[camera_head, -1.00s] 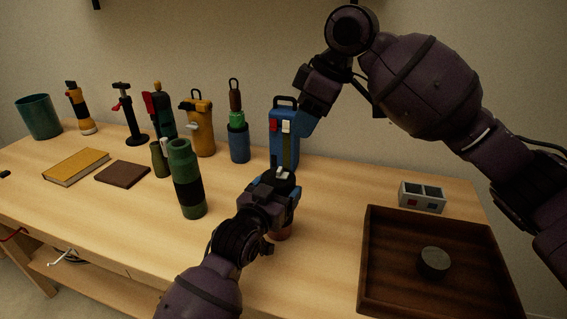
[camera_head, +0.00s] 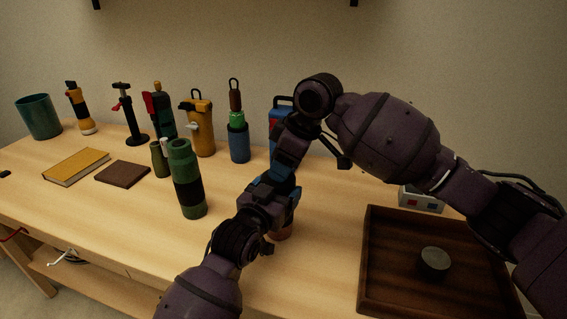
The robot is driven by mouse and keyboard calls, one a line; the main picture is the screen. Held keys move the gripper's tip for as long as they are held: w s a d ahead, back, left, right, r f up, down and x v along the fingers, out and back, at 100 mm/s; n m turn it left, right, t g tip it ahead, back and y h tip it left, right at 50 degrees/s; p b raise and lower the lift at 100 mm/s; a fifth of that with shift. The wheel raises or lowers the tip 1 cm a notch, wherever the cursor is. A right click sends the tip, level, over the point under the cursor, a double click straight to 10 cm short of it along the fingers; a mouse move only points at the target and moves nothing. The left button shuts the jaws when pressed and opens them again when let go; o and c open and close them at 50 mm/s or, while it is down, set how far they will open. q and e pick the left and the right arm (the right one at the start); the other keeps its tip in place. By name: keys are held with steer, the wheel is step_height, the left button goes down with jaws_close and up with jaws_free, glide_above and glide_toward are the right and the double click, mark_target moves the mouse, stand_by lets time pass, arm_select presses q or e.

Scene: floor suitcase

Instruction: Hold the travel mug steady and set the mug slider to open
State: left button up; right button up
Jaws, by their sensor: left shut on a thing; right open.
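The travel mug (camera_head: 282,233) stands on the table, mostly hidden; only a reddish-brown strip of its lower body shows below my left gripper. My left gripper (camera_head: 283,213) is shut around the mug's side. My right gripper (camera_head: 274,187) is open and points down directly above the mug. It covers the lid and the slider, so the slider's position is hidden. I cannot tell whether the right fingertips touch the lid.
A green bottle (camera_head: 187,180) stands to the left. A wooden tray (camera_head: 375,262) and a grey switch box (camera_head: 421,203) lie to the right. Several bottles and tools line the back.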

steer(key=shift+c, duration=0.2)
jaws_close()
steer(key=shift+w+a, duration=0.2)
steer(key=shift+a, duration=0.4)
steer(key=shift+w+a, duration=0.15)
steer(key=shift+a, duration=0.4)
steer(key=shift+o, duration=0.2)
jaws_free()
steer(key=shift+d, duration=0.1)
steer(key=v, duration=1.2)
arm_select(q)
steer(key=o, duration=1)
